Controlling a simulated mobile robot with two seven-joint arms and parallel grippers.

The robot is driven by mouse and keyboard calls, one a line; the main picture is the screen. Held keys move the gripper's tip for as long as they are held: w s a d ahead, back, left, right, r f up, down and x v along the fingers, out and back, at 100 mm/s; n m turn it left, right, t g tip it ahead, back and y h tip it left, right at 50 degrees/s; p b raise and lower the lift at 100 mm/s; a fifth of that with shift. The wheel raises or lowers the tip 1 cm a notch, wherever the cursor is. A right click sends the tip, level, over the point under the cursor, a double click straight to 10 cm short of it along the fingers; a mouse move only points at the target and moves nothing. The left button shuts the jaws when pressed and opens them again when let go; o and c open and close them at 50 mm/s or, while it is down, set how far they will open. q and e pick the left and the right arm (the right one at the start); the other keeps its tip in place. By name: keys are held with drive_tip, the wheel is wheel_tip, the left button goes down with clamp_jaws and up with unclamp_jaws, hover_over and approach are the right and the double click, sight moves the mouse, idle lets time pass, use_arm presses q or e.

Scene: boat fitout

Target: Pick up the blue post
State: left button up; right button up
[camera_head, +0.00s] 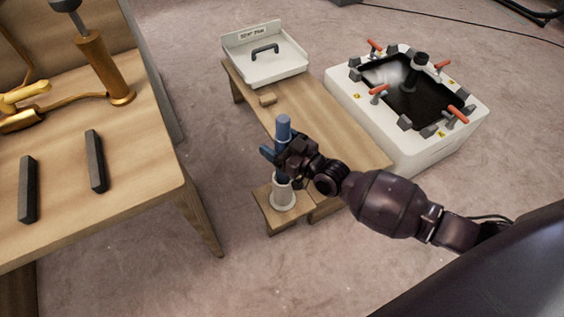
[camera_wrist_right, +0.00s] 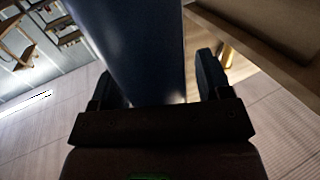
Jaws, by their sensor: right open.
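The blue post (camera_head: 283,127) stands upright in a pale round holder (camera_head: 283,196) at the near end of the low wooden bench. In the right wrist view the post (camera_wrist_right: 137,45) fills the space between the two open fingers (camera_wrist_right: 160,85). A gap shows beside the right finger; contact on the left side cannot be told. The post's lower part is partly hidden by the gripper. My left gripper is not in view.
A white box (camera_head: 402,151) with orange-handled clamps stands to the right. A wooden table (camera_head: 130,185) stands left. Carpeted floor is clear between.

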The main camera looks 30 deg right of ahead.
clamp_jaws()
drive_tip(key=shift+r, duration=0.1)
idle(0.3)
use_arm(q)
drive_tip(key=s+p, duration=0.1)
drive_tip(key=p, duration=0.3)
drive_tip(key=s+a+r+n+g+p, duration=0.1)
drive_tip(key=p, duration=0.3)
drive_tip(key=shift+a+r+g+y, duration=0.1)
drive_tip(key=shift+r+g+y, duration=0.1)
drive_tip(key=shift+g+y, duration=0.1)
use_arm(e)
wheel_tip(320, 180, up, 20)
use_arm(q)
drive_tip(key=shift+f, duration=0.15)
